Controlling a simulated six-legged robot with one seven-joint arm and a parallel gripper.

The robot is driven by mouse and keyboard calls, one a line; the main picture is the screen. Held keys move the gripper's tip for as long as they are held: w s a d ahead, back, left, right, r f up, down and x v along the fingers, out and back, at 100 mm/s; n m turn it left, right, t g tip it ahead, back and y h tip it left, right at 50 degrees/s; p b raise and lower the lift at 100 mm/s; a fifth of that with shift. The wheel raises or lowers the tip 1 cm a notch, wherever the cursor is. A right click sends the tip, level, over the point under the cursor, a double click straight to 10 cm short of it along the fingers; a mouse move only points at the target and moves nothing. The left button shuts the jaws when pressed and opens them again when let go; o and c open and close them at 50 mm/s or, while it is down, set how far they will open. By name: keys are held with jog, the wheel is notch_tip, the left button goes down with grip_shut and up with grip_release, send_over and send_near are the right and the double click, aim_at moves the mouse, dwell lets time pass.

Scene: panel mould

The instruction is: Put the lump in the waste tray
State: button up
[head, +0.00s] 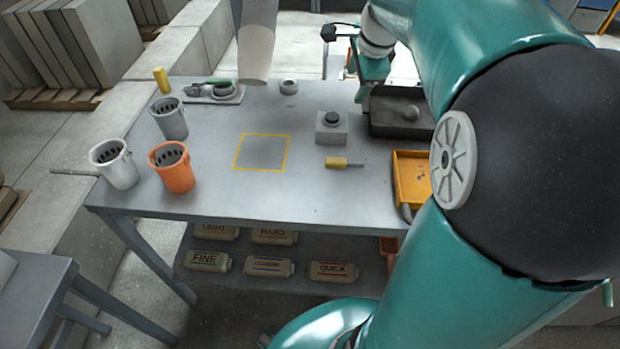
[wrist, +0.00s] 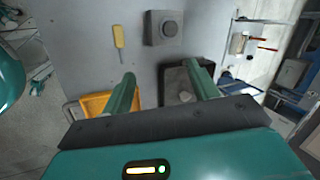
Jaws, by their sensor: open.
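A small round grey lump (head: 411,112) lies inside a dark, low-walled tray (head: 385,130) at the table's right rear. In the wrist view the lump (wrist: 185,97) shows inside the dark tray (wrist: 170,74), between my fingers in the picture. An orange-yellow tray (head: 397,170) stands in front of the dark one and also shows in the wrist view (wrist: 92,98). No label shows which is the waste tray. My gripper (wrist: 164,84) is open and empty, above the trays. My arm hides the right side of both trays in the head view.
A grey block with a dark round top (head: 331,128) and a yellow-handled tool (head: 337,162) are left of the trays. White (head: 115,165), orange (head: 172,168) and grey (head: 168,118) buckets stand at left. The yellow-outlined square (head: 262,152) is bare.

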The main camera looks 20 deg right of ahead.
jog(key=s+a+f+n+t, duration=0.1)
jog(key=s+a+f+n, duration=0.2)
jog(key=s+a+n, duration=1.6)
jog(key=shift+a+n, duration=0.35)
jog(key=shift+n, duration=0.65)
jog(key=c, duration=0.5)
jog(key=shift+d, duration=0.1)
